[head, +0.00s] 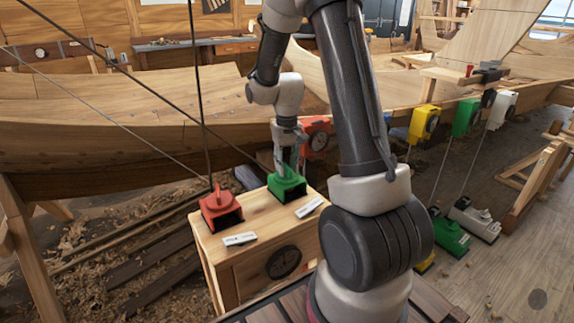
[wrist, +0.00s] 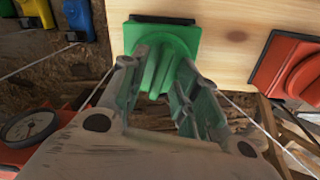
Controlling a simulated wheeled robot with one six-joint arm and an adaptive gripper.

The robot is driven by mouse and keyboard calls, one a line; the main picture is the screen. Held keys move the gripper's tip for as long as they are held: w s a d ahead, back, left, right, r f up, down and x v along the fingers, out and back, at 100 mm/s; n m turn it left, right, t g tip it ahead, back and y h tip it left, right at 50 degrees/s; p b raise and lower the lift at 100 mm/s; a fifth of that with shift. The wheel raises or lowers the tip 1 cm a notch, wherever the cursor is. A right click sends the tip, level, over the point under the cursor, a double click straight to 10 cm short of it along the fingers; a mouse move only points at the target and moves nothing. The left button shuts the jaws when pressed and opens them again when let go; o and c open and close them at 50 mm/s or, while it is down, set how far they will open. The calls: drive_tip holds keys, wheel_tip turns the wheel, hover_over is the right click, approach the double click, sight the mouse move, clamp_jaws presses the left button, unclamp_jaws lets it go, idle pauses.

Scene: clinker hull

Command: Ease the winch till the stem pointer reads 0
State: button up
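A green winch (head: 287,184) and a red winch (head: 221,208) stand on top of a wooden cabinet. My gripper (head: 287,150) points down over the green winch. In the wrist view the raised green handle (wrist: 163,68) lies between the two fingers of my gripper (wrist: 163,75). The fingers stand apart, one on each side of it; contact is not clear. The red winch (wrist: 288,66) is to the right there. A dark round dial (head: 283,262) is on the cabinet front. I cannot tell which dial is the stem pointer, and no reading is legible.
A red gauge box (head: 318,138) sits behind my gripper by the planked hull (head: 90,115). Yellow (head: 424,122), green (head: 466,117) and white (head: 502,108) gauge boxes hang along the right, with more winches on the floor below. Taut lines cross the left side.

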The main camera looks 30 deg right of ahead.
wheel_tip(320, 180, up, 12)
idle(0.6)
drive_tip(key=shift+s, duration=0.1)
idle(0.4)
drive_tip(key=s+a+r+t, duration=0.1)
drive_tip(key=s+r, duration=0.2)
drive_tip(key=s, duration=0.5)
drive_tip(key=s+a+r+n+t, duration=0.1)
drive_tip(key=s+a+r+t, duration=0.1)
drive_tip(key=s, duration=0.5)
drive_tip(key=s+a+r+n+t, duration=0.1)
drive_tip(key=s+r, duration=0.3)
drive_tip(key=s, duration=0.4)
drive_tip(key=shift+s+a, duration=0.35)
drive_tip(key=shift+a, duration=0.3)
drive_tip(key=shift+r, duration=0.1)
